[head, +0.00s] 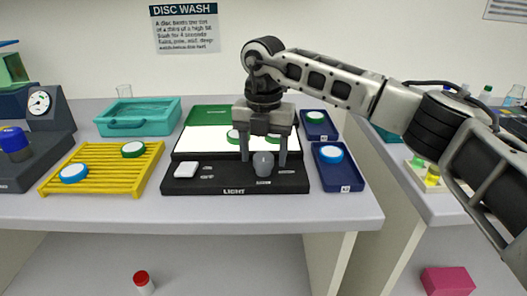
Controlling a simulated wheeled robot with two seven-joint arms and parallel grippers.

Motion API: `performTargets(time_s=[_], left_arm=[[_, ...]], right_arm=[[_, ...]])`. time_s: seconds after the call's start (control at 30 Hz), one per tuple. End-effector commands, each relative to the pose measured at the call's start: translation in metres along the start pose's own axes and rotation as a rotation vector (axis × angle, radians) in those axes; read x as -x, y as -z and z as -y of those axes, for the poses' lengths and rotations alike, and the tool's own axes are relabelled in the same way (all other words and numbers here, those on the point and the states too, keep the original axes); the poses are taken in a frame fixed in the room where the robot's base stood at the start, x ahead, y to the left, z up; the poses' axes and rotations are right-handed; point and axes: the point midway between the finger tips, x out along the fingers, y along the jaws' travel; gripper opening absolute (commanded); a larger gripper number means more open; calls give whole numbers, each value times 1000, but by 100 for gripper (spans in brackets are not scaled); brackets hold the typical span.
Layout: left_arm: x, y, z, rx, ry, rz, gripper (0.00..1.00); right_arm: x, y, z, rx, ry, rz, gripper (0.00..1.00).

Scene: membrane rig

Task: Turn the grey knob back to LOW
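The grey knob (263,165) stands on the black front panel of the light box (235,183), right of a white switch (186,170). Small labels are printed on the panel near the knob, too small to read, so I cannot tell its setting. My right gripper (264,158) points down over the panel with its fingers apart, one on each side of the knob in the picture. A gap shows between the knob and each finger, and I see no contact. My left gripper is not in view.
White-topped discs with green rims lie on the lit plate (205,140), partly hidden by my gripper. A yellow rack (100,182) with two discs and a teal tray (140,115) are on the left. Blue trays (338,180) stand close on the right.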

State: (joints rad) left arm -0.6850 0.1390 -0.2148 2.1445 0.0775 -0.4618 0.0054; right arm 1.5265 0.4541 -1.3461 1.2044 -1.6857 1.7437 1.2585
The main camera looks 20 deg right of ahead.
Motion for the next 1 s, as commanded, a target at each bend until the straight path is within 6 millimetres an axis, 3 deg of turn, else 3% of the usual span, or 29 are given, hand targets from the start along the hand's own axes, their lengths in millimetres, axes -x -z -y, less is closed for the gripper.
performTargets(time_s=[0.23, 0.37, 0.8, 1.0], left_arm=[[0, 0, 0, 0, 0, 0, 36], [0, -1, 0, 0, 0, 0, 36], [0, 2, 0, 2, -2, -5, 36], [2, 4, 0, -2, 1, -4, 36]], right_arm=[[1, 1, 0, 3, 1, -2, 61], [14, 0, 0, 2, 0, 0, 61], [116, 0, -1, 1, -1, 1, 61], [148, 0, 0, 0, 0, -1, 61]])
